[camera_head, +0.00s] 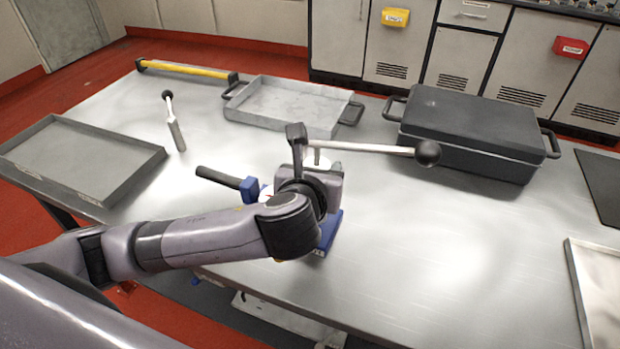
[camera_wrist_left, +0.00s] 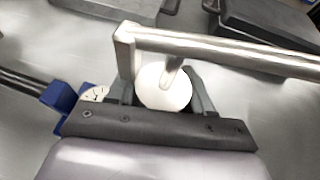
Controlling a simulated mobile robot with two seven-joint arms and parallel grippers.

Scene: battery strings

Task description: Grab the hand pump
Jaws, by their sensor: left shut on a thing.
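The hand pump stands on the metal table in the middle of the head view, with a blue base (camera_head: 331,228), a long lever (camera_head: 370,148) ending in a black ball, and a black hose or grip (camera_head: 217,177) at the left. My left gripper (camera_head: 308,170) is at the pump's upper body and largely hides it. In the left wrist view, the gripper (camera_wrist_left: 160,95) is shut around the pump's round white top (camera_wrist_left: 164,86), one finger on each side. The silver lever (camera_wrist_left: 220,48) crosses above, and a dial (camera_wrist_left: 96,93) shows at the left. My right gripper is not in view.
A grey tray (camera_head: 255,117) and a black case (camera_head: 412,138) stand at the back of the table. A shallow tray (camera_head: 130,180) lies at the left. A ratchet-like tool (camera_head: 176,135) and a yellow bar (camera_head: 185,71) lie behind.

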